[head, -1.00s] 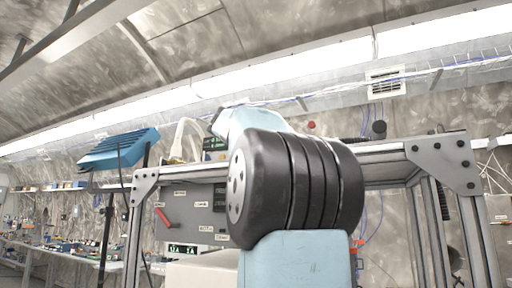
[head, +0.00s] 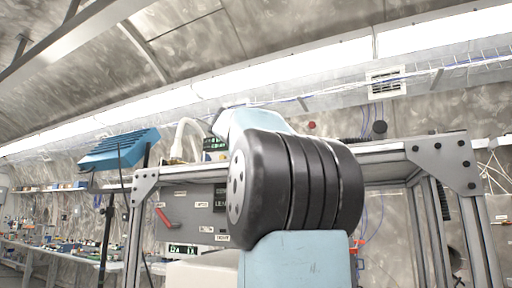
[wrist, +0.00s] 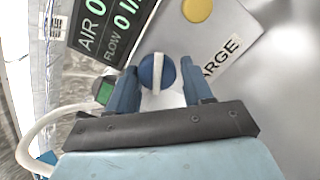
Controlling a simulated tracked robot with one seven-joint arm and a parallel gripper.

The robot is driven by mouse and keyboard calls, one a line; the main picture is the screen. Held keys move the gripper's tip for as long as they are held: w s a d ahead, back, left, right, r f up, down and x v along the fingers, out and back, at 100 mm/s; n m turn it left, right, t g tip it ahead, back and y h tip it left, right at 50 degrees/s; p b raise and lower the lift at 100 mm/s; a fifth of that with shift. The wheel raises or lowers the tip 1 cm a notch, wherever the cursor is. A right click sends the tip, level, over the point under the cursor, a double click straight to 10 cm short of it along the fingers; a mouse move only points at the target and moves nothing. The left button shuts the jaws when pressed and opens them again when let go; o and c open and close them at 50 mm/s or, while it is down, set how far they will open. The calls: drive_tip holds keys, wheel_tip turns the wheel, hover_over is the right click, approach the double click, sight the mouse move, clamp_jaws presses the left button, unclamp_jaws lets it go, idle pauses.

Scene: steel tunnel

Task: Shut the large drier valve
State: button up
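In the wrist view a round blue knob (wrist: 157,72) with a white bar across it is on a pale panel. The bar runs nearly up and down in the picture. A partly hidden label reading "ARGE" (wrist: 222,58) is to its right. My gripper (wrist: 158,70) is open, with one blue finger on each side of the knob. I cannot tell whether the fingers touch it. In the head view my own arm hides the gripper and the knob.
A dark display (wrist: 110,25) with "AIR" and "FLOW" readings, a green button (wrist: 103,91) and a yellow disc (wrist: 198,10) are near the knob. In the head view a red handle (head: 166,218) is on the grey panel (head: 190,197) left of my arm.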

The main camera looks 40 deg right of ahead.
drive_tip(key=shift+o, duration=1.3)
drive_tip(key=shift+n, duration=0.3)
